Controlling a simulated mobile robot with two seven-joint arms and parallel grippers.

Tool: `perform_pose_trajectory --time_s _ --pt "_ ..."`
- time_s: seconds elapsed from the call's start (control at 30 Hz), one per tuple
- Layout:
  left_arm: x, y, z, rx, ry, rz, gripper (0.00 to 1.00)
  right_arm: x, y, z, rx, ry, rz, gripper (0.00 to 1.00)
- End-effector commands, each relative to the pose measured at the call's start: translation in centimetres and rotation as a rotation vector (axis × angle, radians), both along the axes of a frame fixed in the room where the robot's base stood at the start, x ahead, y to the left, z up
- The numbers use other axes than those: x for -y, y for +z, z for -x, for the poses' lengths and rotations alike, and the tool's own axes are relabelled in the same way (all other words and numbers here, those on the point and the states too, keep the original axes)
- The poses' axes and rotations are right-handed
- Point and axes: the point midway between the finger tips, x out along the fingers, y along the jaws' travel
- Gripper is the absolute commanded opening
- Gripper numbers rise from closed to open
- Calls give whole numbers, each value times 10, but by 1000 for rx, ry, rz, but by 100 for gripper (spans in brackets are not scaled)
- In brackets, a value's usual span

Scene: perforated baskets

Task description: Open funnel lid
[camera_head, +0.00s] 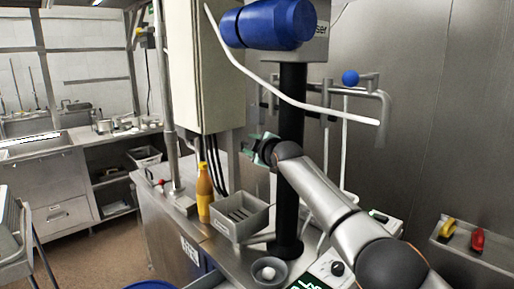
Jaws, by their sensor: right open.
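My right arm reaches in from the lower right. Its right gripper (262,149) is open and empty, beside the black column (292,95) and in front of the beige cabinet's lower edge. A blue cylinder (268,24) lies sideways at the top of the column, well above the gripper and apart from it. A part marked "ser" sits beside it. A long white curved bar (300,103) crosses in front of the column. I cannot tell for certain which part is the funnel lid. My left gripper is not in view.
A beige cabinet (203,65) hangs behind the column. A yellow-orange bottle (204,196), a grey basket (222,226) and a bowl (270,284) with a white ball stand on the counter. A blue ball (350,78) tops a metal pipe at right. Yellow and red items lie at far right.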

Motion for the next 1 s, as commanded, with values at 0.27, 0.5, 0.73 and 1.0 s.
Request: perform_pose_trajectory --time_s 0.27,0.5,0.73,1.0 --pt "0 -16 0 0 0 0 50 5 -1 9 0 2 0 42" --pt "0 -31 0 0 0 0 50 9 0 25 1 -1 2 42" --pt "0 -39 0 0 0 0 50 15 5 45 0 -1 0 42" --pt "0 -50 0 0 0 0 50 25 12 74 3 -1 0 42"
